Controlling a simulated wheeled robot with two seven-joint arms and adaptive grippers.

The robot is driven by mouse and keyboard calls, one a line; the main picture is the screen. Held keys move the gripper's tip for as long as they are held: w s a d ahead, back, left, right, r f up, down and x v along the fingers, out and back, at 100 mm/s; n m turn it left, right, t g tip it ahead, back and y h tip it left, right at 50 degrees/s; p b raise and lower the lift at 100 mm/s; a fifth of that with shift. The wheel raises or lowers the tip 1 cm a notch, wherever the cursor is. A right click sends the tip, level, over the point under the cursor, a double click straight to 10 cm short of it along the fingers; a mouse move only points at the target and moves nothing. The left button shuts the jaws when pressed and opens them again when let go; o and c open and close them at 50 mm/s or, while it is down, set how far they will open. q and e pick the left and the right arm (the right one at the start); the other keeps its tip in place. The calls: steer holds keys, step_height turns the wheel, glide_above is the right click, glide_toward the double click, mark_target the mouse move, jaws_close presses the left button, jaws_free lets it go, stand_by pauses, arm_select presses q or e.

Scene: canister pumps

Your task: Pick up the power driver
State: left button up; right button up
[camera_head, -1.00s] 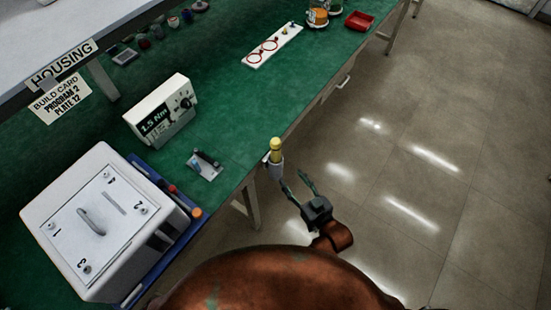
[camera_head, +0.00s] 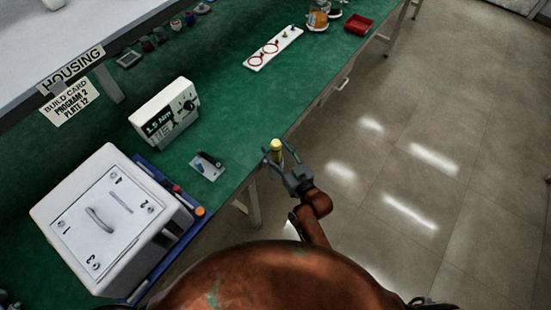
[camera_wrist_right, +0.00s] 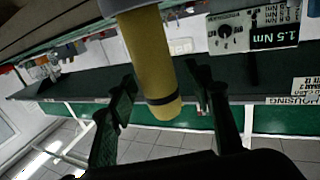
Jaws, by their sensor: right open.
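How the driver is supported is not clear. My left gripper is not seen.
A white torque controller (camera_head: 165,112) reading 1.5 Nm stands on the green bench (camera_head: 235,110). A small plate with a dark part (camera_head: 208,165) lies nearby. A white numbered box (camera_head: 105,215) sits on a blue tray at left. Open floor lies right of the bench.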

steer(key=shift+c, duration=0.2)
jaws_close()
stand_by(0.4)
steer(key=shift+r, duration=0.15)
